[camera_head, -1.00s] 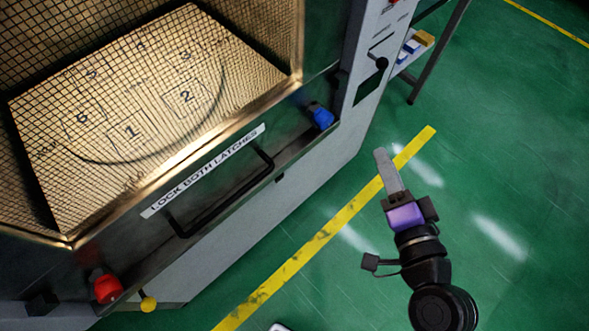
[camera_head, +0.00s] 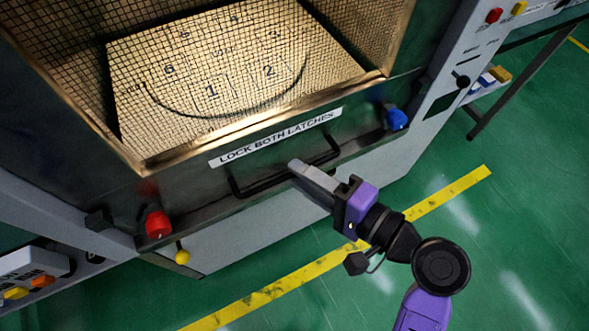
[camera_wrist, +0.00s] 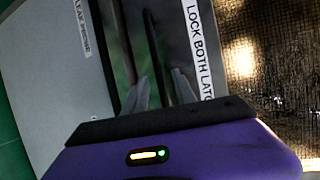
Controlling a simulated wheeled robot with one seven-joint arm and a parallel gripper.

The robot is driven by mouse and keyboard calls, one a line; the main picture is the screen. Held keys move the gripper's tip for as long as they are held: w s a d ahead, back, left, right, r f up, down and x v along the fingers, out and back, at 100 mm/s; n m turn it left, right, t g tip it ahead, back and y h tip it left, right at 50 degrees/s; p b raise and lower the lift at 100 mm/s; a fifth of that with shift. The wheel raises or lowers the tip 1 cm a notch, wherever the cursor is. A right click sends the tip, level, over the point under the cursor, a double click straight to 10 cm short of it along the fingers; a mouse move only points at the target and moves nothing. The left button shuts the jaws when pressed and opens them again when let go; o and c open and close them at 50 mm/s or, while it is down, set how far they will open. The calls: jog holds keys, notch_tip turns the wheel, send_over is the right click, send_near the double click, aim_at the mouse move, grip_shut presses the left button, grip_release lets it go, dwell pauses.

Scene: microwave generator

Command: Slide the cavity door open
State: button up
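The cavity door (camera_head: 195,190) is a dark panel with a mesh window, and it looks closed. Its label (camera_head: 276,138) reads "LOCK BOTH LATCHES" and also shows in the wrist view (camera_wrist: 197,40). A black bar handle (camera_head: 262,188) runs below the label. A red latch knob (camera_head: 158,223) is at the door's lower left and a blue one (camera_head: 397,118) at its right. My gripper (camera_head: 298,168) reaches the handle's middle in the head view. In the wrist view its two grey fingers (camera_wrist: 160,92) stand apart, with the dark bar between them; contact cannot be told.
A yellow knob (camera_head: 182,257) hangs below the red latch. A control panel (camera_head: 462,75) is right of the door. A side table (camera_head: 525,32) stands at the right and a tray with coloured items (camera_head: 35,270) at the lower left.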

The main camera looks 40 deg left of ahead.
jog(key=shift+a+f, duration=0.2)
jog(key=shift+a, duration=0.9)
grip_shut()
jog(key=shift+f, duration=0.1)
dwell(0.6)
